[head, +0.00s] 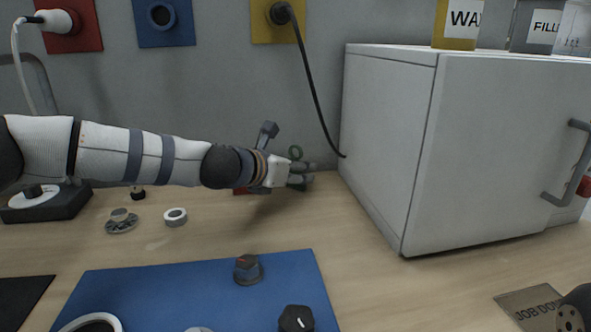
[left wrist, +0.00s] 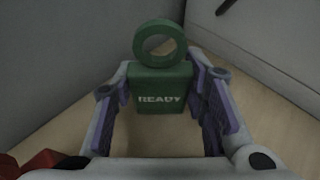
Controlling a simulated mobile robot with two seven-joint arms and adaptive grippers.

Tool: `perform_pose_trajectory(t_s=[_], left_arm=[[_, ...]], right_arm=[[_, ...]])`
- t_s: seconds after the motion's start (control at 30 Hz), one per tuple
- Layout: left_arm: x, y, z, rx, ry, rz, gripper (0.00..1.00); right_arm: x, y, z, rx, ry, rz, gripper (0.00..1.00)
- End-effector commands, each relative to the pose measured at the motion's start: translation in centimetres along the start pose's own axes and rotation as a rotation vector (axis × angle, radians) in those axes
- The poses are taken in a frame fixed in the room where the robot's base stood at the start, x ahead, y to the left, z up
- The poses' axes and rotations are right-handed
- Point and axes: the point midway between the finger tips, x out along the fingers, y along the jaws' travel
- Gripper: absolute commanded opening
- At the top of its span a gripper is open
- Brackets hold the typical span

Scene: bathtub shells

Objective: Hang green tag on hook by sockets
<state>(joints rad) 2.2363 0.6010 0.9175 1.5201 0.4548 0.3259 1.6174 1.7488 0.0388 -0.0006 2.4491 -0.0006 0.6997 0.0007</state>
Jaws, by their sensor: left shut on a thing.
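The green tag (left wrist: 162,90) is a block with white "READY" lettering and a ring (left wrist: 160,44) on top. My left gripper (left wrist: 163,105) is shut on it, with purple finger pads at both sides of the block. In the head view the left gripper (head: 302,174) is low over the worktop near the back wall, and the tag's green ring (head: 295,152) shows just above the fingers. The fingers hide most of the tag there. Red (head: 61,31), blue (head: 164,23) and yellow (head: 277,21) socket plates are on the wall above. I cannot make out the hook.
A white cabinet (head: 390,140) stands just right of the left gripper. A black cable (head: 315,95) hangs from the yellow plate to the cabinet's side. A red item (head: 241,191) lies partly hidden behind my gripper. A blue mat (head: 200,287) with several parts lies in front.

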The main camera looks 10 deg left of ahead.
Motion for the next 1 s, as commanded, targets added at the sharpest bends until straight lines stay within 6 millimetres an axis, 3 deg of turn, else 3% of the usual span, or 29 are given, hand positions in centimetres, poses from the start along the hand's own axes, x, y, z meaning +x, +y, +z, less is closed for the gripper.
perform_pose_trajectory(t_s=[0.03,0.07,0.13,0.5,1.0], left_arm=[[0.2,0.0,-0.5,-0.002,0.005,-0.001,0.18],[0.2,0.0,-0.5,-0.001,0.004,0.0,0.44],[0.1,0.0,-0.4,-0.001,0.003,0.0,0.6],[0.2,0.0,-0.4,0.002,0.003,-0.001,0.6],[-10.1,-0.5,0.1,0.0,-0.006,0.0,0.6]], right_arm=[[0.2,0.0,0.1,0.0,-0.006,0.0,0.4],[0.2,0.0,0.1,0.0,-0.006,0.0,0.4],[0.2,0.0,0.1,0.0,-0.004,0.0,0.4],[0.3,0.0,0.2,0.0,-0.008,0.0,0.4],[-2.1,-0.1,-1.2,0.0,0.061,-0.003,0.4]])
